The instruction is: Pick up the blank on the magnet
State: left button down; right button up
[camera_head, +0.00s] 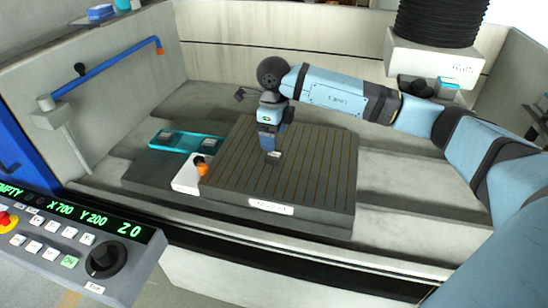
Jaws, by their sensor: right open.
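The magnet (315,175) is a dark, striped square plate on a block with a white label (271,207) on its front. A small grey blank (274,155) lies on the magnet's ribbed top. My right arm reaches in from the right, and my right gripper (271,149) points down right at the blank. The gripper is open. Its fingers partly cover the blank, and I cannot tell whether they touch it. My left gripper is not in view.
A teal tray (205,154) with small grey pieces lies left of the magnet. A white box with an orange knob (202,168) adjoins the magnet's left side. A control panel (84,248) stands at front left. A black bellows head (440,20) hangs at upper right; pale walls enclose the tank.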

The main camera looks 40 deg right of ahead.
aim_at(274, 157)
jog(key=shift+w+d+f, duration=0.1)
jog(key=shift+f, duration=1.6)
jog(key=shift+w+d+f, duration=0.1)
jog(key=shift+f, duration=1.55)
jog(key=c, duration=1.2)
jog(key=shift+r, duration=0.1)
jog(key=shift+c, duration=0.2)
